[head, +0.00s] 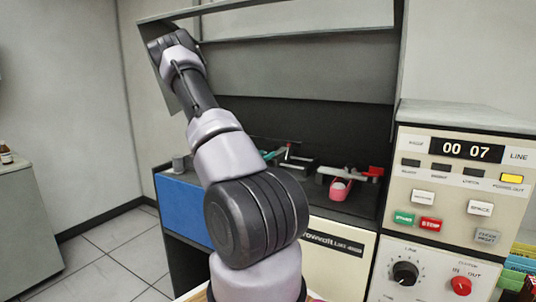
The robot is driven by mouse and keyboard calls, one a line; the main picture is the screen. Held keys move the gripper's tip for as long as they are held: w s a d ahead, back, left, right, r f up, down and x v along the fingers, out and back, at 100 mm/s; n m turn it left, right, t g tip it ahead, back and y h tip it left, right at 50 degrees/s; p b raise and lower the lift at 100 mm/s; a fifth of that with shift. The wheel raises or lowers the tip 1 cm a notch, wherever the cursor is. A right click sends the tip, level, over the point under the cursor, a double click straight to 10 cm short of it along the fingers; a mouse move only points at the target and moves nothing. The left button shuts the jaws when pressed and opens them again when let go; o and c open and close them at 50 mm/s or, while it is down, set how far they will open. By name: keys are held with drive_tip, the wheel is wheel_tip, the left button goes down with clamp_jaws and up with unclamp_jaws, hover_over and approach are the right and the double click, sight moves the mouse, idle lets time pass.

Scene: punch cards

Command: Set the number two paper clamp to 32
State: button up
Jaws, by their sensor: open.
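On the dark bed of the printing machine, several small mechanisms show to the right of my arm. One is a white and grey piece with a small red tip (287,152) beside a teal part (272,155). Another is a pale bar with a red end (375,172), above a pink-red round part (340,188). I cannot tell which is the number two paper clamp, and no scale numbers are readable. My arm rises across the view to the machine's upper left corner. My gripper's fingers do not show at the arm's far end.
A control panel (445,190) stands at the right with a display reading 00 07, buttons and a black dial (405,273). The machine's raised grey cover (300,70) stands above the bed. A grey cabinet (30,220) stands at left, with open tiled floor (110,250) between.

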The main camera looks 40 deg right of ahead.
sight(279, 155)
drive_tip(key=shift+x, duration=1.6)
drive_tip(key=shift+c, duration=0.3)
clamp_jaws()
